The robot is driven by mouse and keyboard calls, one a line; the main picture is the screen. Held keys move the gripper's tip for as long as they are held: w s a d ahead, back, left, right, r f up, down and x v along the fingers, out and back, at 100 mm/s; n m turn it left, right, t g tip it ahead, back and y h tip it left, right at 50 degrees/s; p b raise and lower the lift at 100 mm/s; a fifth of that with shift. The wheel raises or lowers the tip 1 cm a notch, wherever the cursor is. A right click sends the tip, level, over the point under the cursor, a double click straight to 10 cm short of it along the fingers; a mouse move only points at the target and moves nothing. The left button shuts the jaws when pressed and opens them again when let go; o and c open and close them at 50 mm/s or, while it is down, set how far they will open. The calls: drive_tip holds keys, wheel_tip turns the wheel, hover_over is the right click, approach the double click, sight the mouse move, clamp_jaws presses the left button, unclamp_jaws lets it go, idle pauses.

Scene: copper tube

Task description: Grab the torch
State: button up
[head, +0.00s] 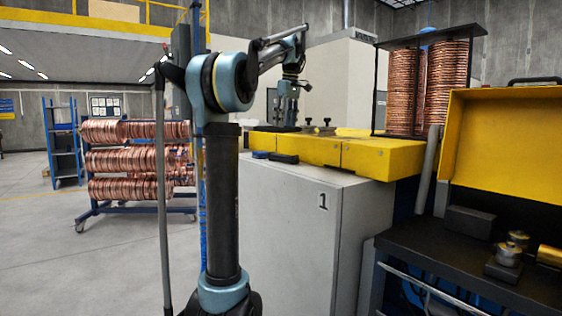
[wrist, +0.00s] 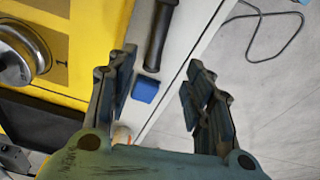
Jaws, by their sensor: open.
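A black cylindrical object, which looks like the torch (wrist: 160,38), lies on the pale top edge of the cabinet beside the yellow surface. It reaches into the gap between my fingertips from the top of the wrist view. In the head view a dark object, apparently this torch (head: 284,158), lies at the cabinet's front edge. My gripper (wrist: 162,60) is open, with its fingers apart on either side of the torch's near end; I see no contact. In the head view my gripper (head: 287,120) hangs above the cabinet, partly hard to make out.
A small blue block (wrist: 145,89) lies near the torch's end, between my fingers. The yellow surface (head: 381,155) holds metal fittings (head: 318,127). A black rack of copper coils (head: 428,88) stands behind. An open yellow case (head: 505,140) is at right. Floor (wrist: 275,85) shows beyond the cabinet edge.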

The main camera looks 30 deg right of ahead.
hover_over(283, 158)
drive_tip(key=w, duration=0.1)
drive_tip(key=f, duration=0.8)
drive_tip(key=shift+w+d+f, duration=0.1)
drive_tip(key=shift+w+d, duration=0.05)
drive_tip(key=shift+d, duration=0.2)
drive_tip(key=f, duration=0.4)
drive_tip(key=shift+d, duration=0.25)
drive_tip(key=shift+w+f, duration=0.1)
drive_tip(key=shift+f, duration=0.6)
clamp_jaws()
